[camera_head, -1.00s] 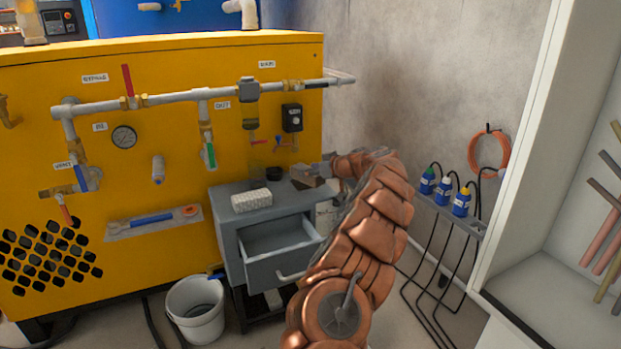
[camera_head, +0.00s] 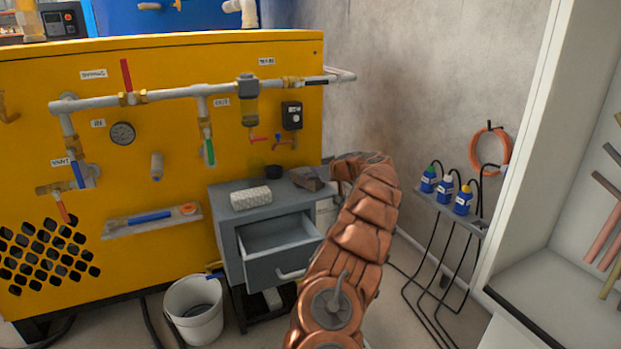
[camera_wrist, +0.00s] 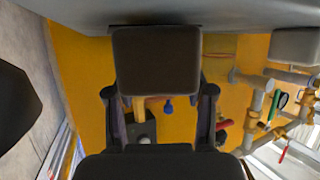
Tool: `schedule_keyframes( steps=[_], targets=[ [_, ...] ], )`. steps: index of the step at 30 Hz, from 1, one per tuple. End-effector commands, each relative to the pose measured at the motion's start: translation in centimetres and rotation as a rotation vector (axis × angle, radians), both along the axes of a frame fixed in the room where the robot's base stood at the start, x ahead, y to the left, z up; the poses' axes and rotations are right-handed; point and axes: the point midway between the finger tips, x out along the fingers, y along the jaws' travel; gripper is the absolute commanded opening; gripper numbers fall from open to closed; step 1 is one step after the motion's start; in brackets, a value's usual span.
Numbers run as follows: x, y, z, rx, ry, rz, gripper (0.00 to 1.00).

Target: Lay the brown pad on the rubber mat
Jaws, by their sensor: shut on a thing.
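The brown pad (camera_wrist: 157,62) is a dark brown block with rounded corners in the upper middle of the wrist view. My gripper (camera_wrist: 158,90) is shut on it, with one finger on each side. In the head view the pad (camera_head: 306,178) shows at the right of the grey cabinet's top, and my arm hides most of the gripper. I cannot tell whether the pad touches the cabinet. I cannot make out the rubber mat in either view.
A white bucket (camera_head: 195,312) stands to the left. The yellow machine (camera_head: 180,75) with pipes is behind.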

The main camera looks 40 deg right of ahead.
Motion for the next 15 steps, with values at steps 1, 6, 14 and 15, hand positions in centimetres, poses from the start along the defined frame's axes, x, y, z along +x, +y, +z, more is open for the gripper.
schedule_keyframes(
  steps=[1, 6, 14, 15],
  targets=[
    [-0.01, -0.01, -0.22, 0.0, -0.001, -0.001, 0.16],
    [-0.02, -0.06, -0.03, -0.002, -0.001, -0.001, 0.16],
    [-0.04, -0.08, -0.29, -0.002, -0.001, -0.001, 0.57],
    [-0.04, -0.08, -0.29, -0.002, -0.001, -0.001, 0.62]
  ],
)
